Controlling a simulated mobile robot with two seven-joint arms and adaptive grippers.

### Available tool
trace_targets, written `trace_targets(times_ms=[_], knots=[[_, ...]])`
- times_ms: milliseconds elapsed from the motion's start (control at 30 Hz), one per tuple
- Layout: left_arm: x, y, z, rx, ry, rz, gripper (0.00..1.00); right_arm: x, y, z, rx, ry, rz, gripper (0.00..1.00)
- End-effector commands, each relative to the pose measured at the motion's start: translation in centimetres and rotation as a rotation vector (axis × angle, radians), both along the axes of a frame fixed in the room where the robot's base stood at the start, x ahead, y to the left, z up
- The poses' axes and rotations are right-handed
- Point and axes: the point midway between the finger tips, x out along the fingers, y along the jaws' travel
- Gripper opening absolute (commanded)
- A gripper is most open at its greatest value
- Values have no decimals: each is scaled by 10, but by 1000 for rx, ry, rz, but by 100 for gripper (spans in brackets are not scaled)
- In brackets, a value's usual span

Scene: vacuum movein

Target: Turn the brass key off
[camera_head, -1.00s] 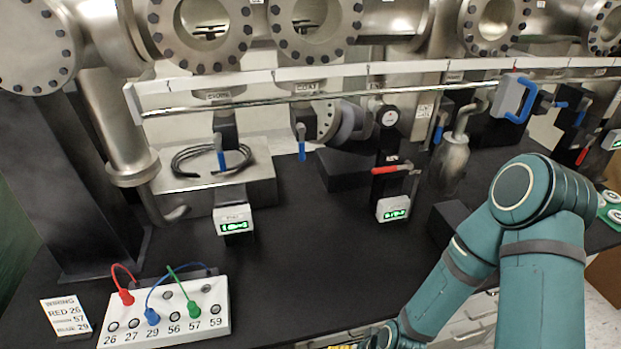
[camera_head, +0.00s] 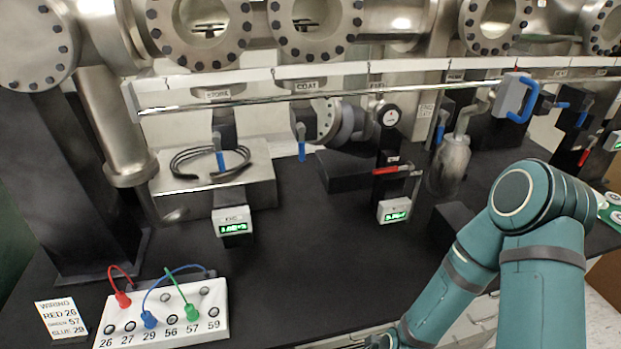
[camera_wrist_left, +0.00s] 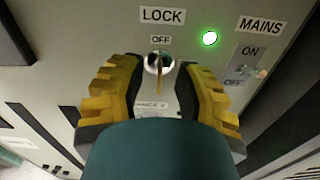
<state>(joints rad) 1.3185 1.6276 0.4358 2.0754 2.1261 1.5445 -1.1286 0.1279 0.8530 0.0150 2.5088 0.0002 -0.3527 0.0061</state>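The brass key (camera_wrist_left: 157,78) sits in a round lock in the left wrist view, on a grey panel under the labels LOCK and OFF. Its visible part looks thin and roughly upright. My left gripper (camera_wrist_left: 156,76) has yellow ribbed fingers spread on both sides of the key, with a gap on each side; I see no contact. A dark green part of my gripper hides the panel below. A label under the lock is partly covered. The head view shows neither gripper; a teal arm of mine (camera_head: 470,265) reaches down past its bottom edge.
Right of the lock are a lit green lamp (camera_wrist_left: 209,38) and a MAINS switch (camera_wrist_left: 248,71). In the head view, a wiring box (camera_head: 165,315) stands on the black bench (camera_head: 300,265). Pipes, valves and a long rail (camera_head: 330,98) stand behind it.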

Motion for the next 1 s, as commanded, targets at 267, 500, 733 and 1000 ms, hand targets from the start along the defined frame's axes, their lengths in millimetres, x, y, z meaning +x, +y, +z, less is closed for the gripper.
trace_targets(times_ms=[267,500,733,1000], knots=[[-52,-12,2,-4,4,1,32,4,0,11,-1,-9,-4,100],[-94,-23,2,-3,4,0,32,5,-1,16,-2,-13,-8,100],[-126,-36,4,-15,-10,-26,32,7,-1,19,-3,-16,-9,100],[-117,-82,16,-94,-81,-246,32,7,0,19,0,-19,-3,100]])
